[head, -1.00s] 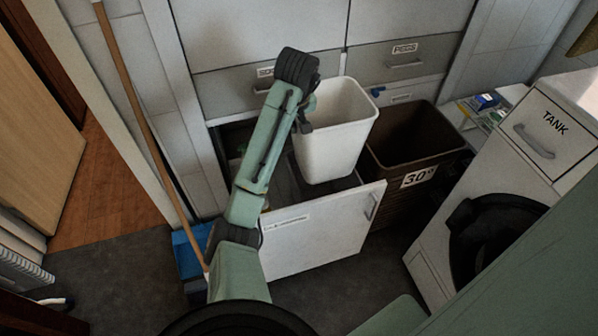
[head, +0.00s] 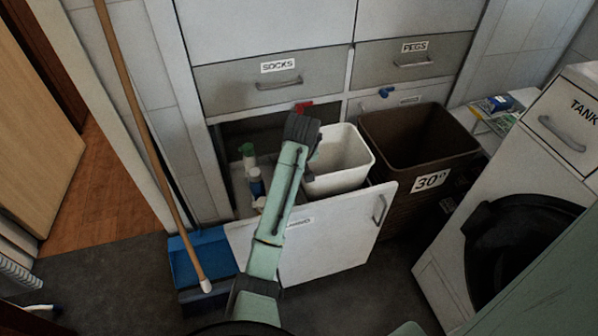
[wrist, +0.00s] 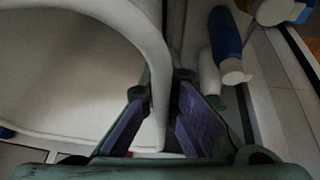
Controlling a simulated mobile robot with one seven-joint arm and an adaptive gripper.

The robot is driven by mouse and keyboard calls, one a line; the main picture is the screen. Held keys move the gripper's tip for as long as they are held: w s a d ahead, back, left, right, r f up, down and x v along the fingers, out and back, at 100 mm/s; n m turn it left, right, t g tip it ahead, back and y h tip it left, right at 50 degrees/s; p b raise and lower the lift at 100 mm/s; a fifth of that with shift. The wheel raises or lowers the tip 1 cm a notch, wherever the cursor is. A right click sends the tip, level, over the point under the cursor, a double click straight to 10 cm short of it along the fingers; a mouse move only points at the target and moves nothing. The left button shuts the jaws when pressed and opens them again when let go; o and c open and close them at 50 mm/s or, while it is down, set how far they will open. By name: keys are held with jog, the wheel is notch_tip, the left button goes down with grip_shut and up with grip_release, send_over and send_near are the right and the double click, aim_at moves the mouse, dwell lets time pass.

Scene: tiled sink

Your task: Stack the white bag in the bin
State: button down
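A white, open-topped, bin-shaped container (head: 338,185) stands low inside the pulled-out drawer (head: 335,229). I can make out no separate white bag; the container looks empty. My gripper (head: 309,160) is at its left rim. In the wrist view the gripper (wrist: 160,84) has its purple-padded fingers on either side of the container's rim (wrist: 157,45), close to it. The container's base is hidden behind the drawer front. A brown bin (head: 412,152) labelled 30° stands just to the right.
Several bottles (head: 254,185) stand in the drawer left of the container; a blue one (wrist: 226,45) is close beside my gripper. The TANK unit (head: 500,230) stands at right.

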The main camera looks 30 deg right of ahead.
notch_tip(320, 180, down, 3)
jog(key=shift+r, duration=0.15)
jog(key=shift+f, duration=0.3)
jog(key=shift+s+f, duration=0.1)
jog(key=shift+f, duration=0.25)
jog(key=c, duration=1.8)
grip_release()
jog(key=shift+f, duration=0.25)
jog(key=shift+r, duration=0.3)
